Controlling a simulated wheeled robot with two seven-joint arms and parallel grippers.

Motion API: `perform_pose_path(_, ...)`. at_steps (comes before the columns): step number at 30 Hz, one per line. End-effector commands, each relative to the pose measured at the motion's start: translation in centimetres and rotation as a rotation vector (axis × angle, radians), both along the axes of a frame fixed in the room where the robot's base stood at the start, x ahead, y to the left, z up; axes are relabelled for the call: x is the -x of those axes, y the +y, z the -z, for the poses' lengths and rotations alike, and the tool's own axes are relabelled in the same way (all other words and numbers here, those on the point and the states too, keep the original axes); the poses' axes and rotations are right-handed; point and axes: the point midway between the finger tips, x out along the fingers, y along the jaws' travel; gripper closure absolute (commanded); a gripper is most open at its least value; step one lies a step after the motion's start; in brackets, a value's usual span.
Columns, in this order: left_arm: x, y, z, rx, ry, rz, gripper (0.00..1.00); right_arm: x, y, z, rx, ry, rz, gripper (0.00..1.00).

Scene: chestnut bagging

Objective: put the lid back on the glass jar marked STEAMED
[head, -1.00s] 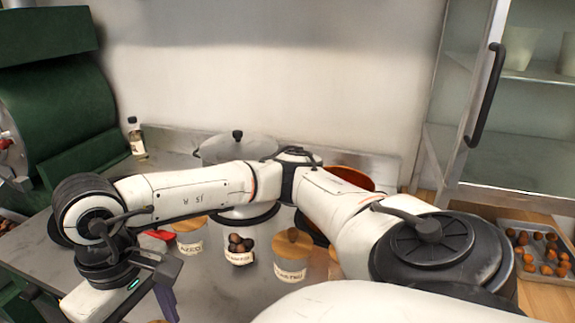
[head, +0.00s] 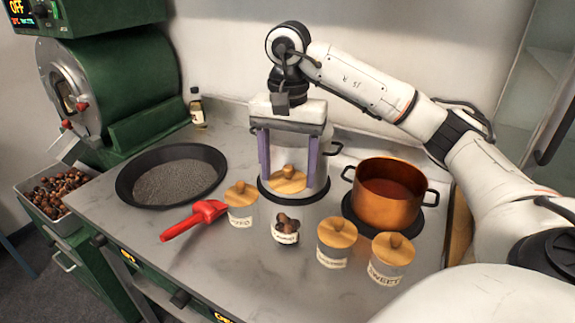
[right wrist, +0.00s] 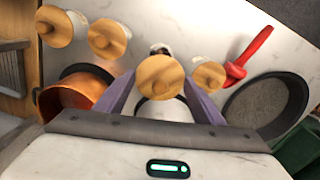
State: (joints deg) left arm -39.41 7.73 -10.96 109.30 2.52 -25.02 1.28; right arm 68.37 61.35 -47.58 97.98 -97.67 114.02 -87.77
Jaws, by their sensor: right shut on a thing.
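My right gripper (head: 289,177) is shut on a round wooden lid (head: 287,181) with a knob. It points down, its purple fingers on either side of the lid, in front of the steel pot (head: 322,176). The right wrist view also shows the lid (right wrist: 160,80) between the fingers. An open glass jar (head: 286,232) with dark chestnuts stands on the counter, nearer the camera than the lid. Its white label is too small to read surely. In the right wrist view the lid hides most of this jar. My left gripper is not in view.
Lidded jars stand either side of the open one: one left (head: 240,207), two right (head: 337,242) (head: 391,260). A red scoop (head: 196,217), a black pan (head: 130,187) and a copper pot (head: 385,207) are nearby. The front left counter (head: 130,228) is clear.

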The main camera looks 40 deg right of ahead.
Motion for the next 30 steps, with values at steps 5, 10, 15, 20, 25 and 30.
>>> perform_pose_path(5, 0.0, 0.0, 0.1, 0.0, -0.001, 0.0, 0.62, 0.0, 0.0, 0.8, 0.0, 0.001, 0.002, 0.59)
perform_pose_path(10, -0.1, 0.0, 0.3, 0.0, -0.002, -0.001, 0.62, 0.1, 0.0, 2.1, 0.0, 0.002, -0.001, 0.59)
perform_pose_path(15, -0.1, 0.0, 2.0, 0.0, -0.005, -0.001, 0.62, 0.0, 0.0, 4.2, 0.0, 0.0, -0.002, 0.59)
perform_pose_path(20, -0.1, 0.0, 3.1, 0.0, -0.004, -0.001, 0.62, 0.0, 0.0, 5.5, 0.0, 0.001, -0.002, 0.59)
perform_pose_path(25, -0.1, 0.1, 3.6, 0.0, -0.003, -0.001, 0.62, 0.0, 0.0, 6.3, 0.0, 0.0, -0.002, 0.59)
perform_pose_path(30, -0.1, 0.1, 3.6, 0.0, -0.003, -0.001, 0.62, 0.0, 0.0, 6.4, 0.0, 0.0, -0.003, 0.59)
